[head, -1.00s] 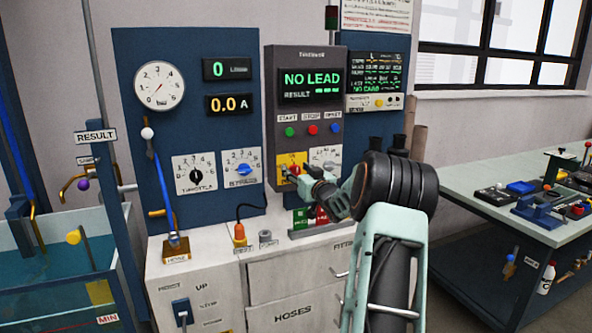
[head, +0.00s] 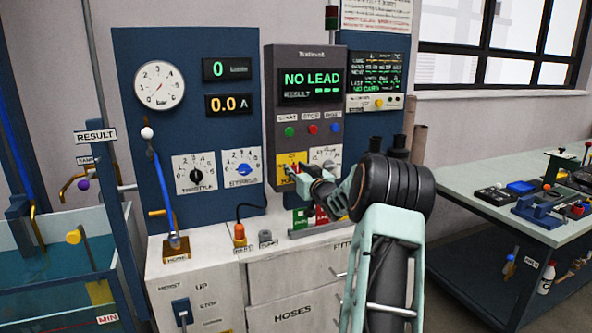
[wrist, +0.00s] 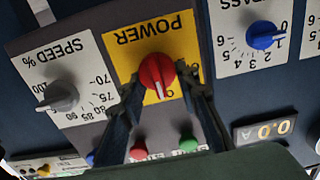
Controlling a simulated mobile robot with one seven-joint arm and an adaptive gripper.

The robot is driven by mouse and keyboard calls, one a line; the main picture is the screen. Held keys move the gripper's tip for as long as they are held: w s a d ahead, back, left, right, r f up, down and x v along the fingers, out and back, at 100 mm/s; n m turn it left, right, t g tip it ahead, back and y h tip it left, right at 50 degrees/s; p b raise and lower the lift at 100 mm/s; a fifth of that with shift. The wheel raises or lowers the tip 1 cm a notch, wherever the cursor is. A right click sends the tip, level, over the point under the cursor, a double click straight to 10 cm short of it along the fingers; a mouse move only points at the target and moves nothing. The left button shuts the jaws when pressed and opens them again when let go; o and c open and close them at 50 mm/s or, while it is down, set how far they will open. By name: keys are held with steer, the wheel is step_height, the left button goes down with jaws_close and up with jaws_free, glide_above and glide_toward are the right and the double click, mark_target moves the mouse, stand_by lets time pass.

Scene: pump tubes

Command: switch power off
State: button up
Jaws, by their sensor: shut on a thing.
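The power switch is a red knob (wrist: 157,74) with a white pointer mark on a yellow POWER plate (wrist: 181,40), seen upside down in the wrist view. In the head view the yellow plate (head: 285,160) is at the lower left of the grey control cabinet, and my gripper (head: 293,172) covers most of the knob. In the wrist view my gripper (wrist: 160,90) has its two fingers at either side of the red knob, shut on it. The white mark points toward the plate edge nearest the gripper. The label beside it is partly hidden by a finger.
The grey speed knob (wrist: 61,95) and the blue bypass knob (wrist: 261,35) flank the power plate. Green, red and blue buttons (head: 311,130) sit above it in the head view. The display (head: 311,84) reads NO LEAD. A white cabinet (head: 215,262) stands below.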

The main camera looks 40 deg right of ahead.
steer(key=shift+f+b, duration=0.1)
steer(key=shift+b, duration=0.2)
steer(key=n+b, duration=0.3)
steer(key=shift+a+f, duration=0.15)
steer(key=shift+a, duration=0.1)
steer(key=shift+w+a+f+n+b, duration=0.1)
steer(key=shift+f+n+b, duration=0.05)
steer(key=shift+n+b, duration=2.05)
steer(key=shift+s+a+f+n+b, duration=0.15)
steer(key=shift+n+b, duration=1.55)
steer(key=shift+n, duration=1.05)
steer(key=shift+w+a+f+n+b, duration=0.1)
steer(key=shift+w+f+n+b, duration=0.05)
steer(key=shift+n+b, duration=2.05)
steer(key=shift+n, duration=0.35)
steer(key=o, duration=1.2)
steer(key=shift+r, duration=0.1)
steer(key=shift+c, duration=0.2)
